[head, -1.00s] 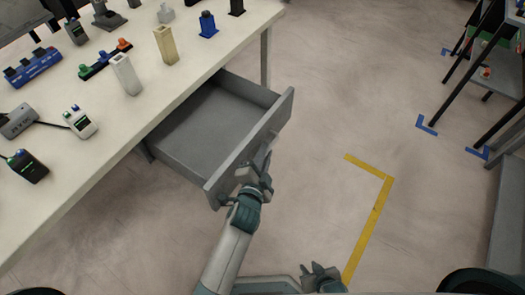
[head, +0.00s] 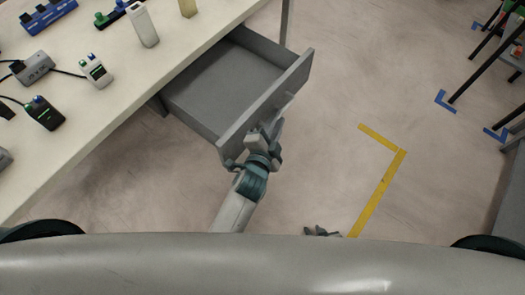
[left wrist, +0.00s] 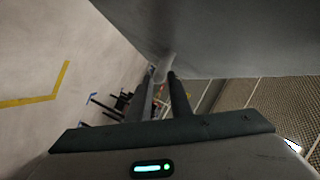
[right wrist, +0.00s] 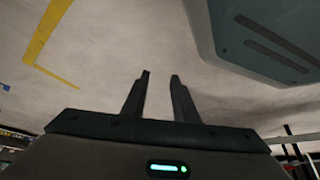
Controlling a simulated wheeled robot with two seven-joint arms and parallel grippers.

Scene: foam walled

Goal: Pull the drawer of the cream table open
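The cream table (head: 130,105) stands at the upper left of the head view. Its grey drawer (head: 215,87) is pulled out, with the empty inside showing and the front panel (head: 285,92) well clear of the table edge. My left gripper (head: 268,130) is at the outer face of the panel. In the left wrist view its fingers (left wrist: 163,82) close around the light drawer handle (left wrist: 165,68), partly hiding it. My right gripper (head: 322,232) is low over the floor, away from the drawer. In the right wrist view its fingers (right wrist: 160,85) are apart with nothing between them.
Several small devices, including a white one (head: 96,70) and a black one (head: 44,113), stand on the tabletop. Yellow tape (head: 380,190) marks the floor to the right. A dark-legged rack (head: 480,65) stands at the upper right. Floor between is clear.

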